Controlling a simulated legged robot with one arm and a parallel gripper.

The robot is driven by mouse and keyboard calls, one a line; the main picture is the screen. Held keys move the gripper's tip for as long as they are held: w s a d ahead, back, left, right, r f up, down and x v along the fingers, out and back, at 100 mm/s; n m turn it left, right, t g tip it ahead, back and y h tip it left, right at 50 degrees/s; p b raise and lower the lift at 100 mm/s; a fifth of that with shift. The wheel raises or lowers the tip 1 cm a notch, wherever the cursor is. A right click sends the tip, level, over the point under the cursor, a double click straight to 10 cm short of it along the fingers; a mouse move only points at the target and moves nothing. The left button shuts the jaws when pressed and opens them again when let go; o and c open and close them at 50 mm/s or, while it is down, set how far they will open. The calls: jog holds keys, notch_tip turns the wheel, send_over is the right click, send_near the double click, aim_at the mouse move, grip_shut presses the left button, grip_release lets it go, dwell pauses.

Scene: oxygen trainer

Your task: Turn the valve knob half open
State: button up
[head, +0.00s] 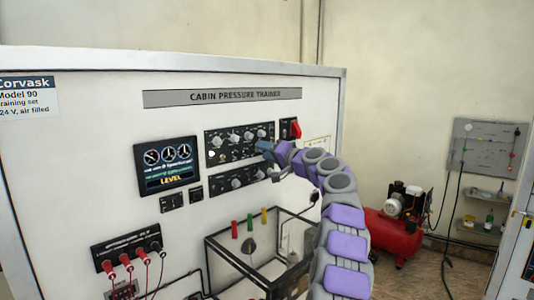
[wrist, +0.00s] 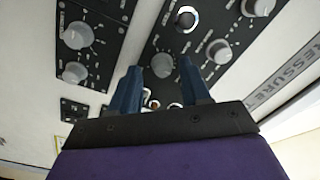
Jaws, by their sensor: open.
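Several round grey knobs sit on two black control panels, an upper panel (head: 212,146) and a lower panel (head: 217,186), on the white trainer wall. I cannot tell from labels which one is the valve knob. My gripper (head: 262,147) is at the right part of the upper panel, coming from the right, and hides some of it. In the wrist view my gripper (wrist: 160,66) is open, with two blue fingers apart. A grey knob (wrist: 162,65) shows between the fingertips; contact cannot be told. Other grey knobs (wrist: 78,36) show left and right of the fingers.
A red switch (head: 296,128) is just above my gripper. A display (head: 167,165) is to the left. Below is a clear box (head: 235,268) with coloured posts above it. Red plugs with cables (head: 125,259) are lower left. A red compressor (head: 395,234) stands right.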

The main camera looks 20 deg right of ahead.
jog(key=shift+s, duration=0.15)
jog(key=b+v, duration=0.3)
jog(key=v, duration=1.4)
jog(key=shift+d, duration=0.2)
